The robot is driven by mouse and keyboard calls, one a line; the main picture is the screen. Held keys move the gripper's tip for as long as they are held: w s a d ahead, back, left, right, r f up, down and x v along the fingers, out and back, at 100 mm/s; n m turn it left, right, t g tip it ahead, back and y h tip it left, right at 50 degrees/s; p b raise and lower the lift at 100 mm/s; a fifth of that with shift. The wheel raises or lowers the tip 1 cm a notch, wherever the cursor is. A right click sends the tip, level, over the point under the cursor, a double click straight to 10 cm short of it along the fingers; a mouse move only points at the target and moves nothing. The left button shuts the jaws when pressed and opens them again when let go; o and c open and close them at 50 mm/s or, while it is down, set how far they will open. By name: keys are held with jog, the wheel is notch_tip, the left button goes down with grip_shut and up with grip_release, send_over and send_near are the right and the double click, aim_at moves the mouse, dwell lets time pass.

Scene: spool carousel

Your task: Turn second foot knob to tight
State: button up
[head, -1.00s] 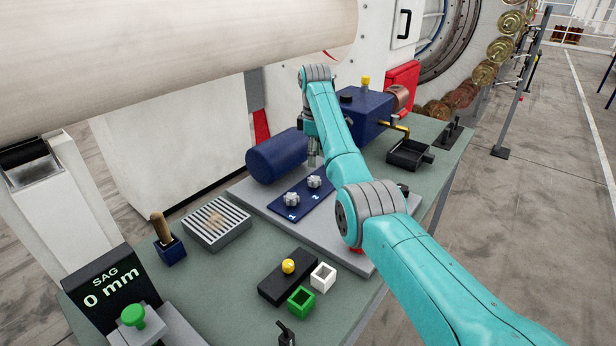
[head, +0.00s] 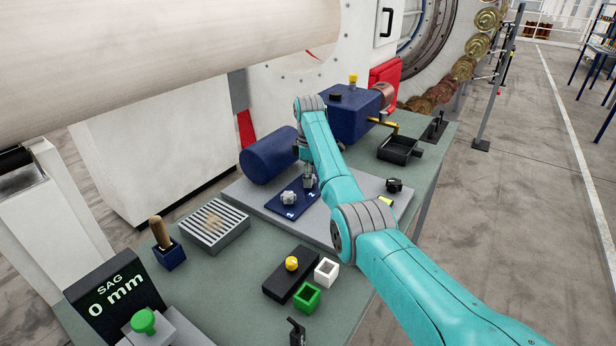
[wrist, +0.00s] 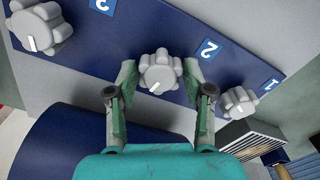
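The second foot knob (wrist: 158,72) is a light grey lobed knob beside the label "2" in the wrist view. Its white pointer mark faces the lower edge of the picture. My gripper (wrist: 160,75) has one finger on each side of this knob, with a narrow gap showing at both sides, so it looks open around it. In the head view my gripper (head: 309,184) is low over the blue panel (head: 287,211) and hides most of the second knob. Knob 1 (head: 289,198) stands to its left there, and also shows in the wrist view (wrist: 239,102).
Knob 3 (wrist: 40,29) is at the left in the wrist view. A dark blue cylinder (head: 268,156) lies behind the panel, with a blue box (head: 352,116) beyond. A slotted grey block (head: 213,228) stands at the left. The sag display (head: 115,290) reads 0 mm.

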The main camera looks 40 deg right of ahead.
grip_shut()
jog(key=shift+m, duration=0.4)
jog(key=m, duration=0.4)
jog(key=shift+m, duration=0.3)
jog(key=m, duration=0.4)
jog(key=shift+d+m, duration=0.1)
jog(key=shift+m, duration=0.2)
jog(key=m, duration=1)
jog(key=shift+m, duration=0.3)
